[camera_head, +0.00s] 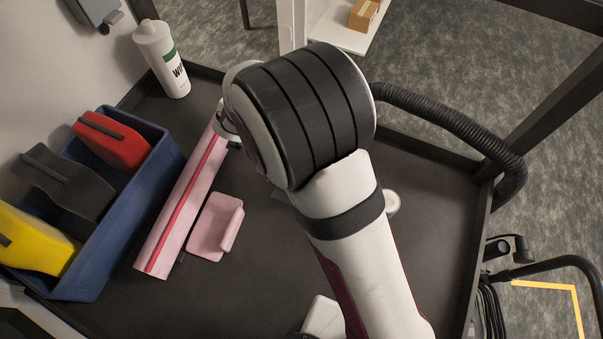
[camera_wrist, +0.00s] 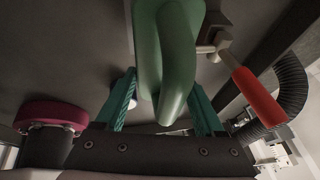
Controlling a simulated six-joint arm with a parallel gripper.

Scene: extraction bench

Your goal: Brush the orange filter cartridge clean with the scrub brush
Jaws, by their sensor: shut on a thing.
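In the wrist view, my gripper (camera_wrist: 165,100) has its two teal fingers on either side of a green handled block (camera_wrist: 176,60). The gripper is shut on its raised handle. It looks like the scrub brush, but I see no bristles. In the head view, my arm hides the gripper and the green block. I cannot make out an orange filter cartridge for sure in either view. A red-orange cylinder (camera_wrist: 257,97) on a metal fitting shows right of the green block in the wrist view and looks like a clamp handle.
A pink handled block (camera_head: 212,228) lies beside a long pink bar with a red stripe (camera_head: 183,207). A blue bin (camera_head: 126,205) holds red, black and yellow items. A white bottle (camera_head: 160,62) stands behind. A black hose (camera_head: 470,130) curves along the right edge.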

